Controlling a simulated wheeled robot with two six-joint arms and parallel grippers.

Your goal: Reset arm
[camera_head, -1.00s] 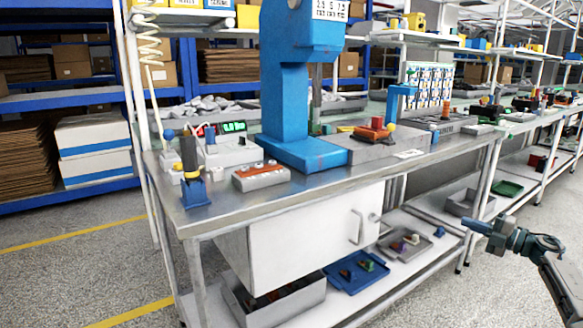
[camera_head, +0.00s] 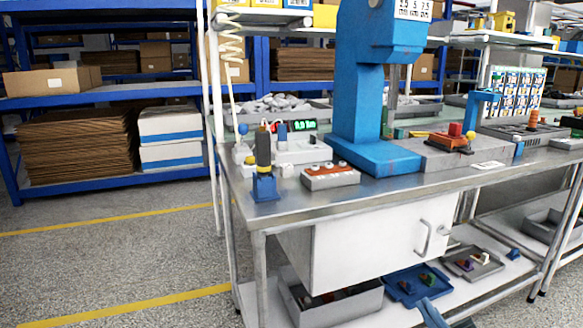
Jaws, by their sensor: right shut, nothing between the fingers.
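My right gripper (camera_head: 430,308) shows only in part at the bottom edge, right of centre. It is shut and empty, in front of the workbench's lower shelf and apart from the bench things. The rest of that arm is mostly cut off by the picture's edge. My left gripper is out of view.
A white cabinet (camera_head: 370,240) hangs under the top. A blue tray (camera_head: 400,296) and a grey bin (camera_head: 335,312) sit on the lower shelf. The floor at left is clear.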

